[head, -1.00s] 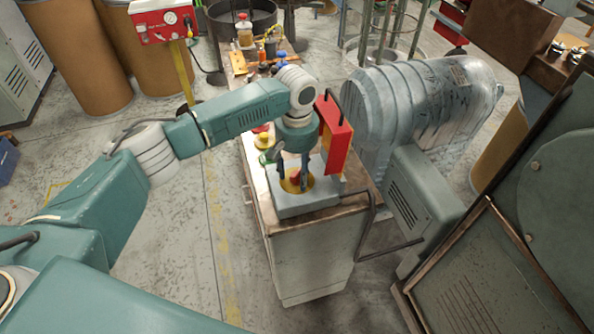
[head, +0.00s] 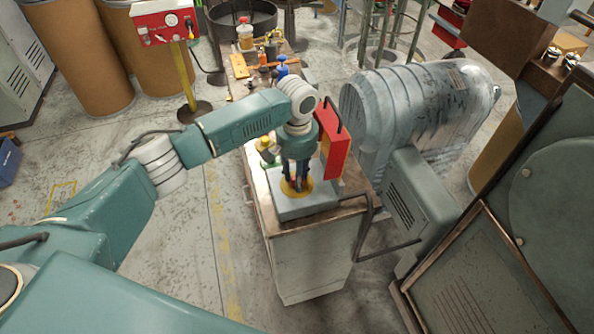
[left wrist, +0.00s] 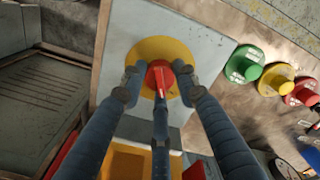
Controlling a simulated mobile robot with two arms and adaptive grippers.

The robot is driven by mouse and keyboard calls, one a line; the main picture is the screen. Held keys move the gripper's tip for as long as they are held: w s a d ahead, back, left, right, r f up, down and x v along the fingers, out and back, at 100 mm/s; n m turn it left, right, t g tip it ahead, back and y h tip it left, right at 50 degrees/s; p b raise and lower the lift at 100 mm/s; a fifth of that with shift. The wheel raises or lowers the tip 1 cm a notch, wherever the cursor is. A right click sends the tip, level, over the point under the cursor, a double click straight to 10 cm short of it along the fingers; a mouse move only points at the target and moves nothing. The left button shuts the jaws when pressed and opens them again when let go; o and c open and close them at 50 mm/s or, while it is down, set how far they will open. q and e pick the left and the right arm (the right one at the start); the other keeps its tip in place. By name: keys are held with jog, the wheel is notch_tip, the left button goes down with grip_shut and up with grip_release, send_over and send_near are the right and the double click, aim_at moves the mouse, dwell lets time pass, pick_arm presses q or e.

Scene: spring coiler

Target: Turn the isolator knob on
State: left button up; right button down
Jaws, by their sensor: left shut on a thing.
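The isolator knob (left wrist: 158,77) is red with a pale line across it and sits on a round yellow plate (left wrist: 176,50). The plate is on top of a grey box (head: 308,207), and its yellow rim also shows in the head view. My left gripper (head: 297,185) points down over the plate. In the left wrist view its fingers (left wrist: 160,90) are closed in around the knob from several sides. In the head view the fingers hide most of the knob. My right gripper is in neither view.
Green (left wrist: 246,62), yellow (left wrist: 275,78) and red (left wrist: 303,93) buttons stand beside the grey box. A red box (head: 334,142) rises close to my left wrist. A large ribbed grey housing (head: 410,110) is to the right. The floor left of the cabinet is open.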

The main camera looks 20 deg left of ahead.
pick_arm(q)
jog(key=m+p, duration=0.2)
jog(key=m, duration=0.1)
jog(key=shift+r, duration=0.2)
jog(key=m+p, duration=0.1)
jog(key=m, duration=0.2)
jog(key=shift+p, duration=0.35)
jog(key=m+p, duration=0.1)
jog(key=m, duration=0.4)
jog(key=shift+f, duration=0.1)
jog(key=shift+m+p, duration=0.3)
jog(key=shift+m, duration=1.6)
jog(key=o, duration=1.2)
jog(key=shift+c, duration=0.2)
jog(key=shift+f, duration=0.1)
